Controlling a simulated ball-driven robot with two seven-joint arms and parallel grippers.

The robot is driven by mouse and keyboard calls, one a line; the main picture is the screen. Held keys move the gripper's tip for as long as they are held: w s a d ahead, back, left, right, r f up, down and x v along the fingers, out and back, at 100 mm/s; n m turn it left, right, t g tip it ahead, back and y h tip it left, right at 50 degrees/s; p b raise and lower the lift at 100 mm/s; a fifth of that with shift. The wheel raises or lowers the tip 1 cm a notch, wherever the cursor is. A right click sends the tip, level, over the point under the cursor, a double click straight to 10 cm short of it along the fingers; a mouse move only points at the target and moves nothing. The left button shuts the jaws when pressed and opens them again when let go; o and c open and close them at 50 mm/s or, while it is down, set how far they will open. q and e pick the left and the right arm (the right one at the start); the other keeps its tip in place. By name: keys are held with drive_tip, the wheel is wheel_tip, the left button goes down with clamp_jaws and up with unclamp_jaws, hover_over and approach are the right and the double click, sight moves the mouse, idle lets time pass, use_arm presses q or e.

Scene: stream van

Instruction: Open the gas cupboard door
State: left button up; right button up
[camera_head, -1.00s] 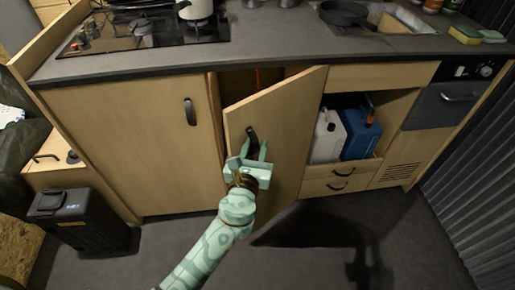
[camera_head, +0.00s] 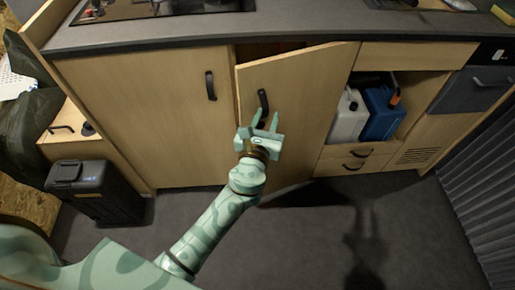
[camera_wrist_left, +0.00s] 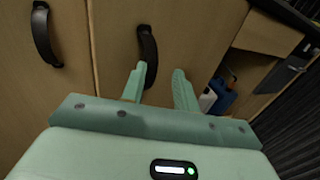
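The gas cupboard door (camera_head: 300,85) is a light wood panel standing ajar, its left edge swung out from the cabinet front. A reddish thing (camera_head: 285,47) shows through the dark gap above it. Its black handle (camera_head: 263,100) is near its upper left; it also shows in the left wrist view (camera_wrist_left: 147,43). My left gripper (camera_head: 265,115) is in front of the door, fingers apart, just below the handle. In the left wrist view, the handle's lower end lies close beside the left finger (camera_wrist_left: 135,82); I cannot tell if they touch. My right gripper is out of view.
A closed cupboard door (camera_head: 145,120) is to the left. A black box (camera_head: 95,193) stands on the floor at left. The floor before the door is clear.

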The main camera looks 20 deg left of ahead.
use_arm(q)
drive_tip(key=s+d, duration=0.1)
drive_tip(key=s, duration=0.7)
drive_tip(key=s+d, duration=0.2)
drive_tip(key=s, duration=0.7)
drive_tip(key=shift+s+d, duration=0.2)
drive_tip(key=shift+d, duration=0.05)
idle(0.3)
